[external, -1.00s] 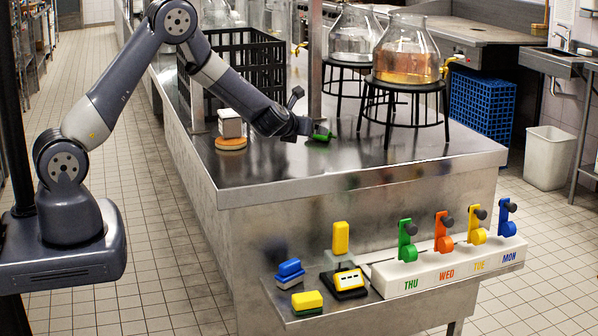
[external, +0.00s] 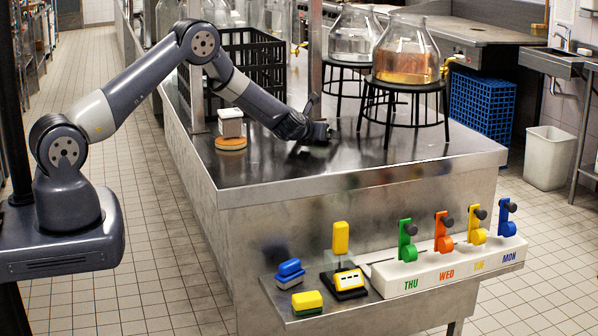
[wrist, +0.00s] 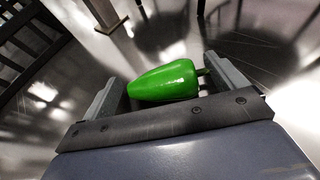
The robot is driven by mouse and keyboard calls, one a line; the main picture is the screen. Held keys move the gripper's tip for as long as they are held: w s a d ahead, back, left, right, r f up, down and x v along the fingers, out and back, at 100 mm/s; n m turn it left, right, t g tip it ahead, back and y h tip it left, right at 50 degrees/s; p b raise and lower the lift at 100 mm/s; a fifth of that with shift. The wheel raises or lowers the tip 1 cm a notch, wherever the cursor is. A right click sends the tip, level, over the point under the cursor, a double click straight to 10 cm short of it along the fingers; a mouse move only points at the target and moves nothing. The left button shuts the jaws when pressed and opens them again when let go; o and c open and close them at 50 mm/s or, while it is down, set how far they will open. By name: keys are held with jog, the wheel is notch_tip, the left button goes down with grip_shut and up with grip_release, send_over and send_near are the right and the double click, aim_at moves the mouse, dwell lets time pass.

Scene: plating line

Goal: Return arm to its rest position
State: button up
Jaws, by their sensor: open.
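My gripper (external: 322,138) is low over the steel counter (external: 265,172), near the legs of the front stool. In the wrist view my gripper (wrist: 168,80) is open, its two fingers apart. A glossy green pepper (wrist: 163,83) lies between the fingers, its stem pointing at the right finger. Whether either finger touches it is hard to tell. In the external view the pepper is almost wholly hidden by my gripper. My arm reaches from the left, bent at the elbow, and is away from a folded pose.
Glass jars, one with amber liquid (external: 405,62), stand on black stools (external: 447,100) right of my gripper. A shelf (external: 375,310) with coloured switches is at the front.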

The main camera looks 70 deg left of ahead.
jog(key=shift+f, duration=0.15)
jog(key=b+v, duration=0.3)
jog(key=v, duration=0.8)
jog(key=shift+s+d+r+b, duration=0.1)
jog(key=shift+d+r+b, duration=0.15)
jog(key=shift+b, duration=0.1)
jog(key=shift+s+r, duration=0.15)
jog(key=p+x, duration=0.1)
jog(key=x, duration=0.5)
jog(key=p+x, duration=0.2)
jog(key=x, duration=0.4)
jog(key=shift+f, duration=0.25)
notch_tip(320, 180, up, 15)
jog(key=s+d+m+t+h+b, duration=0.2)
jog(key=s+d+m+h+b, duration=0.2)
jog(key=s, duration=0.7)
jog(key=s+d+m+t+h+b, duration=0.1)
jog(key=s+d+m+h+b, duration=0.3)
jog(key=s+d, duration=0.5)
jog(key=s+b, duration=0.2)
jog(key=s, duration=0.1)
jog(key=shift+s+r+t, duration=0.2)
jog(key=shift+r+t, duration=0.2)
